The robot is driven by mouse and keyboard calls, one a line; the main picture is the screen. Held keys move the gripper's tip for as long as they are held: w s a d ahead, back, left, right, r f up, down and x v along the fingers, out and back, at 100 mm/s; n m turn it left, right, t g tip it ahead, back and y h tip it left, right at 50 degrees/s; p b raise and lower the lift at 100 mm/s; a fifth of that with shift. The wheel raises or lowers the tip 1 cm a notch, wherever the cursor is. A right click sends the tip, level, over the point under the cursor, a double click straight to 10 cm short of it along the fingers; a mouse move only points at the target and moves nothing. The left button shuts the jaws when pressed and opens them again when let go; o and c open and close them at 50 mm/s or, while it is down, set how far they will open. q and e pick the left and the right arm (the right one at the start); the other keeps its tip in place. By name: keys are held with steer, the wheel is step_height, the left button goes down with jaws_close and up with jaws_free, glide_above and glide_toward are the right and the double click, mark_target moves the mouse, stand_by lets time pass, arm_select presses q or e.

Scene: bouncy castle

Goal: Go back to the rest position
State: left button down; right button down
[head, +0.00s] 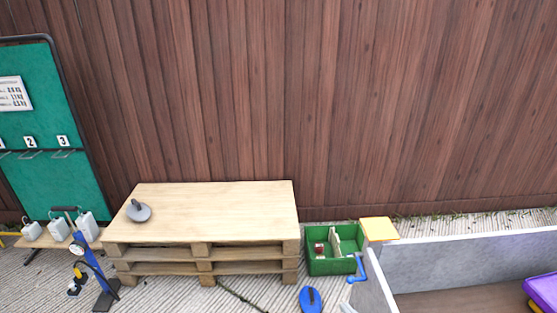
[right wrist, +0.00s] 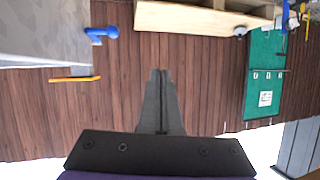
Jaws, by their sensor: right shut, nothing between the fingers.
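My right gripper (right wrist: 160,78) shows in the right wrist view, with its two dark fingers together and nothing between them. It is in open air, apart from everything around it. The wooden fence fills the background behind it, and that view looks upside down. I cannot make out the right gripper in the head view. My left gripper is in neither view.
A pallet stack (head: 222,208) with a grey round weight (head: 138,212) stands by the fence (head: 330,110). Right of it are a green crate (head: 318,265), a blue disc (head: 311,299) and a grey wall (head: 470,258). A green board (head: 45,180) and a blue pump (head: 95,272) stand left.

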steer(key=s+a+r+g+p, duration=0.3)
steer(key=s+a+r+g, duration=0.15)
steer(key=s, duration=0.25)
steer(key=s+d+r+m+g+h+p, duration=0.1)
steer(key=s+r+p, duration=0.1)
steer(key=s, duration=0.3)
steer(key=s+d+r+m+g+h+p, duration=0.1)
steer(key=s+d+r+g+h+p, duration=0.1)
steer(key=s, duration=0.4)
steer(key=shift+s+d+r+h, duration=0.25)
steer(key=shift+d+r+h, duration=0.05)
steer(key=shift+r, duration=0.45)
